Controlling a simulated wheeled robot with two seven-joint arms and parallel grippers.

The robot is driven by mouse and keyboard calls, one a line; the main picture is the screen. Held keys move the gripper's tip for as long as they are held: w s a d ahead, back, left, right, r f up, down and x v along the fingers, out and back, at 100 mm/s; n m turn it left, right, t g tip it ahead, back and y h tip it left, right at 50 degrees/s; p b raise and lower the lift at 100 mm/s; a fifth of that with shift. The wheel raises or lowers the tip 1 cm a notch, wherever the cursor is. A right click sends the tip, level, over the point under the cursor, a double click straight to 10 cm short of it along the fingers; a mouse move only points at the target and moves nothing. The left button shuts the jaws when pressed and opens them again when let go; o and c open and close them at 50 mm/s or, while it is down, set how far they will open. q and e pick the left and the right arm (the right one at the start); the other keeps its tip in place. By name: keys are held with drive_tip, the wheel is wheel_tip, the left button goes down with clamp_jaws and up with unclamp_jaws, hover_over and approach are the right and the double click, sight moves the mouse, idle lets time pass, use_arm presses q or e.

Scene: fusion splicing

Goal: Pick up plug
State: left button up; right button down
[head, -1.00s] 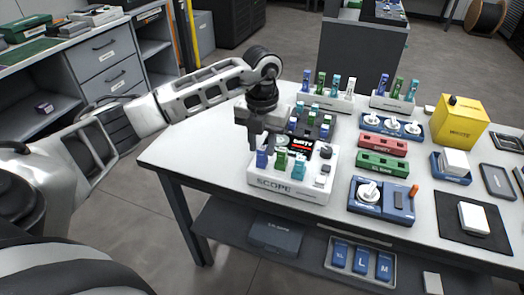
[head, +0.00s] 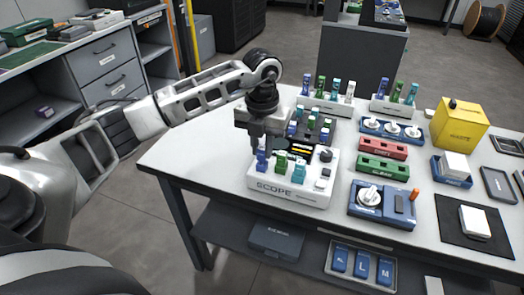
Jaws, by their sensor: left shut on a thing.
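My left gripper (head: 262,148) is over the left end of the white SCOPE box (head: 286,195), pointing down. It is shut on the blue plug (head: 262,162), which stands upright at the left of the box. A green plug (head: 281,162) and a teal plug (head: 299,169) stand beside it in the same box. The gripper hides part of the black device behind. My right gripper is not in view.
Behind stand white racks of coloured plugs (head: 331,105) and a black device with more plugs. Red (head: 382,148) and green (head: 382,168) blocks, a blue unit with a white knob (head: 369,195) and a yellow box (head: 459,123) lie to the right. The table's front left is clear.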

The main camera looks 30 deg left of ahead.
use_arm(q)
drive_tip(key=s+d+r, duration=0.8)
drive_tip(key=d+r, duration=0.3)
drive_tip(key=shift+s+r, duration=0.3)
drive_tip(key=shift+r, duration=0.05)
